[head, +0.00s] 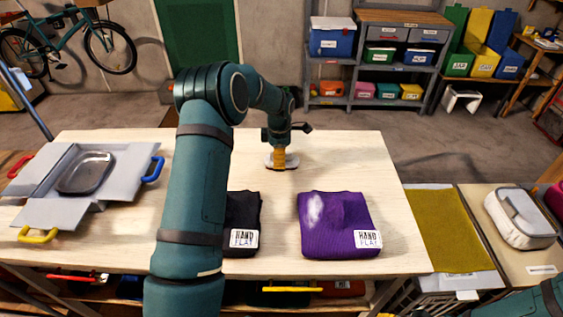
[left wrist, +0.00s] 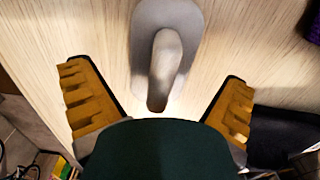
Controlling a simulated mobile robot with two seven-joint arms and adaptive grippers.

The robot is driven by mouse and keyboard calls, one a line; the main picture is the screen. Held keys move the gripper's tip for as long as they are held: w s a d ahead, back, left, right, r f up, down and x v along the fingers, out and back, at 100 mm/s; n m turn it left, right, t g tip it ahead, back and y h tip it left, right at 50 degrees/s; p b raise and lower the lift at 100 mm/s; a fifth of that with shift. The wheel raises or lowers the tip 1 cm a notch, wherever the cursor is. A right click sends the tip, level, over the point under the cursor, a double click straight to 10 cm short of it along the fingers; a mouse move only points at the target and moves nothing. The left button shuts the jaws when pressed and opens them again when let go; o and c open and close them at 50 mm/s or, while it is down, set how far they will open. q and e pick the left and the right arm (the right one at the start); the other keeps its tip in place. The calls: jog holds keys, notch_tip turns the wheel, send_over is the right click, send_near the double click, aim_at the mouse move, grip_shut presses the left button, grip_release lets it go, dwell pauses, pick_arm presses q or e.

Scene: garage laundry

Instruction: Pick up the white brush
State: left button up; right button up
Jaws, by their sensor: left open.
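The white brush (head: 291,162) lies on the pale wooden table (head: 350,160), toward its far edge. In the left wrist view the brush (left wrist: 143,30) shows a flat rounded base with a raised handle, lit brightly at its near end. My left gripper (head: 279,160) points down at the brush in the head view and hides part of it. In the left wrist view my left gripper (left wrist: 156,72) is open, its orange ridged fingers spread on either side of the handle, with gaps to both. My right gripper is not in view.
A purple folded cloth (head: 335,235) and a black folded cloth (head: 243,212) lie on the near part of the table. A grey open box (head: 45,180) holding a dark tray (head: 86,173) is at the left. The table right of the brush is clear.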

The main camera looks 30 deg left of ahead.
pick_arm(q)
notch_tip(320, 180, down, 2)
jog(key=shift+f, duration=0.1)
jog(key=c, duration=1.3)
jog(key=shift+c, duration=0.2)
notch_tip(320, 180, up, 10)
jog(key=shift+r+p, duration=0.1)
jog(key=shift+p, duration=0.6)
jog(key=o, duration=0.5)
jog(key=c, duration=0.6)
jog(key=shift+o, duration=0.2)
jog(key=shift+d, duration=0.1)
